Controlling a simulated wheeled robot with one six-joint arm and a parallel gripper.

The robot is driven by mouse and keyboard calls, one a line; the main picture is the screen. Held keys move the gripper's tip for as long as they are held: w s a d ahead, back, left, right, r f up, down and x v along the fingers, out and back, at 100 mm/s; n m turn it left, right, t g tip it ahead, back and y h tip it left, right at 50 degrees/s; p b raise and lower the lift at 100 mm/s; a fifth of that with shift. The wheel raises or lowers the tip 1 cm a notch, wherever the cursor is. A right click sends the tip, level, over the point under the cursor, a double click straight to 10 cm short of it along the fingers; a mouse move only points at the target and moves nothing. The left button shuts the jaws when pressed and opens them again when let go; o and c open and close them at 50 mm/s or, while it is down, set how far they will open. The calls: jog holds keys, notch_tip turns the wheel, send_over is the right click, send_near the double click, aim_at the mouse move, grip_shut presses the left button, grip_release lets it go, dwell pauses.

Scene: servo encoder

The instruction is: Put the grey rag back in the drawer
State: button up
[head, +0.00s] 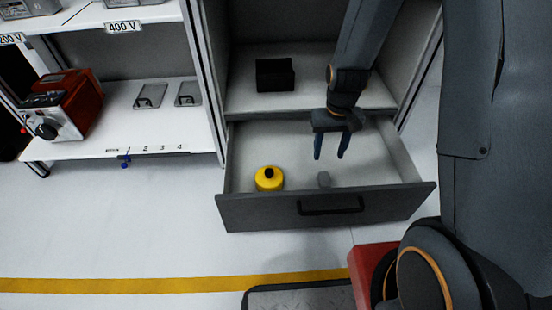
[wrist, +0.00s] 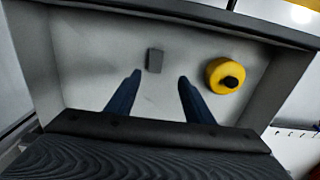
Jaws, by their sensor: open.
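The grey rag (head: 324,179) is a small grey block-like piece lying on the floor of the open drawer (head: 325,205), near its front wall. It also shows in the wrist view (wrist: 154,60), ahead of and between my fingertips. My gripper (head: 331,156) is open and empty, pointing down over the drawer. Its two blue fingers show in the wrist view (wrist: 158,78), with the rag apart from them.
A yellow round container (head: 269,179) with a black cap stands in the drawer, left of the rag in the head view. A black box (head: 275,75) sits on the shelf above. A shelf unit with a red device (head: 75,98) stands at left.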

jog(key=s+a+r+n, duration=0.2)
jog(key=s+a+r, duration=0.1)
jog(key=a+r, duration=0.6)
jog(key=s+a+r+n, duration=0.1)
jog(key=s+a+r, duration=0.3)
jog(key=s, duration=0.3)
jog(key=s+a+r+n+y, duration=0.1)
jog(key=s+a+r+n, duration=0.1)
jog(key=s+a+r, duration=0.2)
jog(key=s+a+r+n, duration=0.2)
jog(key=s+a+r, duration=0.1)
jog(key=s+r, duration=0.5)
jog(key=s, duration=0.3)
jog(key=shift+a+r+y, duration=0.15)
jog(key=shift+a+y, duration=0.15)
jog(key=shift+a, duration=0.1)
jog(key=shift+r, duration=0.15)
jog(key=shift+r+p, duration=0.3)
jog(key=shift+p, duration=0.15)
jog(key=shift+r+m+p, duration=0.3)
jog(key=shift+r, duration=0.05)
